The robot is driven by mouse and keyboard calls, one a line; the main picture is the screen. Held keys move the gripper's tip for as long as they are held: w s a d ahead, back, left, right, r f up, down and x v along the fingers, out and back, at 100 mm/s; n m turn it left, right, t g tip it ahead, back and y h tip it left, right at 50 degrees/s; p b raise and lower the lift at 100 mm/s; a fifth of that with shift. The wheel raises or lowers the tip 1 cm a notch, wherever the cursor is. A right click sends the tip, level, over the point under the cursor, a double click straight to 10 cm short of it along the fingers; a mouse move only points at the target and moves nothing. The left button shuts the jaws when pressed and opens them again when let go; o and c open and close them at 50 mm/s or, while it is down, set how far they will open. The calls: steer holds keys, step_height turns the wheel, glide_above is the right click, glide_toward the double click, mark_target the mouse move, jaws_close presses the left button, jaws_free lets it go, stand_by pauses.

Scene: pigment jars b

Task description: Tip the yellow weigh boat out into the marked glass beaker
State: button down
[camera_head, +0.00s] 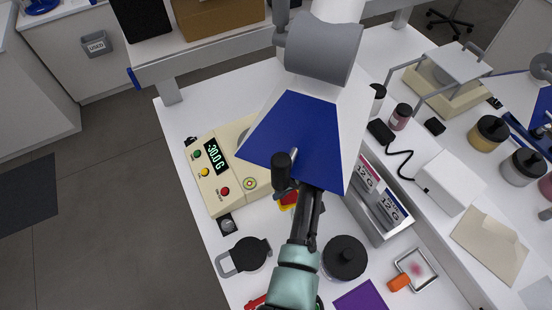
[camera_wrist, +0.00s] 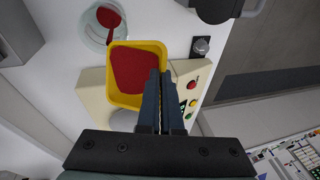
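The yellow weigh boat (camera_wrist: 124,101) holds red powder and shows in the wrist view. My gripper (camera_wrist: 160,76) is shut on its right wall, with the fingertips close together there. A clear glass beaker (camera_wrist: 88,22) stands at the top left of the wrist view, just beyond the boat's far edge. A red patch with a thin red streak shows in the beaker area; I cannot tell whether it is powder or a mark. In the head view only a small yellow and red patch of the boat (camera_head: 287,200) shows beside my arm. My arm hides the beaker there.
A cream balance (camera_head: 211,184) reading -30.0 G stands left of my arm. A black-lidded jar (camera_head: 344,258), a black round item with a grey handle (camera_head: 246,256) and grey holders with 12 G labels (camera_head: 378,211) stand close by. More jars (camera_head: 487,134) stand at the right.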

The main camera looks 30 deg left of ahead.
steer(key=shift+w+d+r+y+b, duration=0.1)
steer(key=shift+d+r+y+b, duration=0.15)
steer(key=shift+d+y, duration=0.2)
steer(key=shift+w+d+r+y+b, duration=0.1)
steer(key=shift+d+y+b, duration=0.1)
steer(key=shift+d+y, duration=0.25)
steer(key=shift+w+d+r+g+y+b, duration=0.2)
steer(key=shift+d+g+y+b, duration=0.2)
steer(key=shift+d+y+b, duration=0.8)
steer(key=shift+w+d+r+g+y+b, duration=0.15)
steer(key=shift+d+g+y+b, duration=0.35)
steer(key=shift+y+b, duration=1.25)
steer(key=shift+w+d+b, duration=0.15)
steer(key=shift+d+b, duration=0.4)
steer(key=shift+b, duration=0.9)
steer(key=shift+w+d+f+y+b, duration=0.15)
steer(key=shift+d+y+b, duration=0.35)
steer(key=shift+b, duration=0.75)
steer(key=shift+d+f+y+b, duration=0.1)
steer(key=shift+d+y+b, duration=0.35)
steer(key=shift+b, duration=0.8)
steer(key=shift+w+d+f+g+y+b, duration=0.1)
steer(key=shift+d+f+g+y+b, duration=0.15)
steer(key=shift+d+y+b, duration=0.35)
steer(key=shift+w+d+f+g+y+b, duration=0.15)
steer(key=shift+d+g+y+b, duration=0.15)
steer(key=shift+y+b, duration=0.5)
